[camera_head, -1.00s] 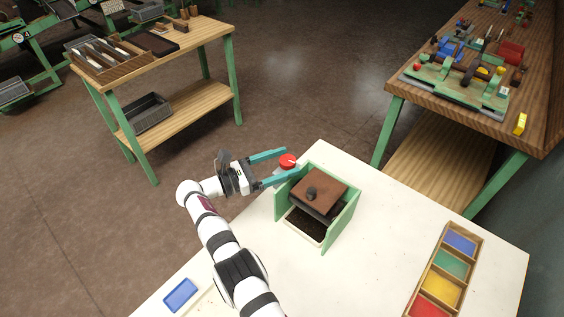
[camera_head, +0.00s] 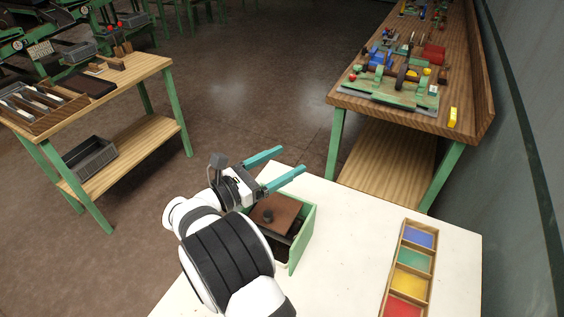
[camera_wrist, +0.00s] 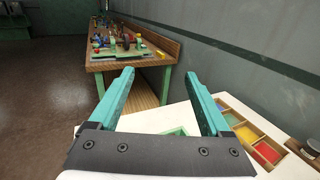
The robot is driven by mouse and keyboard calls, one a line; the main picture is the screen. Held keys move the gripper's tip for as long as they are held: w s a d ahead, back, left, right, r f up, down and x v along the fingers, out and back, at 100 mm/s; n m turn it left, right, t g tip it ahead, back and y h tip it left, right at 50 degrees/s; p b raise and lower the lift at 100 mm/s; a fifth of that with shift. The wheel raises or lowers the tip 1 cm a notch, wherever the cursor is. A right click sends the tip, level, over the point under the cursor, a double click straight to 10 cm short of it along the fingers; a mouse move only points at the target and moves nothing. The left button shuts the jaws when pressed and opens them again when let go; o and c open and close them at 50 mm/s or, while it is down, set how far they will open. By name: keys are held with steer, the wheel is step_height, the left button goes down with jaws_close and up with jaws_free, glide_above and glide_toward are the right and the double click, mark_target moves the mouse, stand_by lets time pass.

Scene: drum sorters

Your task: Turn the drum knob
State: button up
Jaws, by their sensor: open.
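The drum sorter is a green-walled box (camera_head: 303,240) on the white table. A brown lid (camera_head: 283,211) with a small dark knob (camera_head: 268,215) lies on its top. The red knob on its side is out of sight now, in both views. My gripper (camera_head: 292,160) is open and empty above the box's far side, its teal fingers pointing right and away. In the wrist view my fingers (camera_wrist: 158,75) stand wide apart with nothing between the tips. A bit of green wall (camera_wrist: 178,131) shows low between them.
A wooden tray with coloured compartments (camera_head: 433,250) lies on the right of the white table (camera_head: 345,215). A wooden workbench (camera_head: 400,104) with several parts stands behind, a grey wall at right. Another bench (camera_head: 140,66) is at left. Above the white table's middle is free room.

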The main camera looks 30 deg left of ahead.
steer(key=s+a+f+m, duration=0.1)
steer(key=m, duration=0.1)
steer(key=s+a+f+m+y, duration=0.1)
steer(key=s+m, duration=0.1)
steer(key=m, duration=0.1)
steer(key=s+a+f+m, duration=0.1)
steer(key=a+m, duration=0.1)
steer(key=shift+s+m+t+y, duration=0.3)
steer(key=shift+s+y, duration=0.1)
steer(key=s+a+f+m, duration=0.1)
steer(key=m, duration=0.2)
steer(key=s+a+f+m+y, duration=0.1)
steer(key=s+m, duration=0.1)
steer(key=s+a+f+m+y, duration=0.1)
steer(key=s+m, duration=0.1)
steer(key=m, duration=0.1)
steer(key=shift+s+a+m+t, duration=0.2)
steer(key=shift+m+t, duration=0.1)
steer(key=s+a+f+m+y, duration=0.4)
steer(key=s+m, duration=0.5)
steer(key=m, duration=0.6)
steer(key=shift+h, duration=0.4)
steer(key=w, duration=1)
steer(key=w+d, duration=0.1)
steer(key=w, duration=0.4)
steer(key=shift+w+f, duration=0.15)
steer(key=shift+f, duration=0.2)
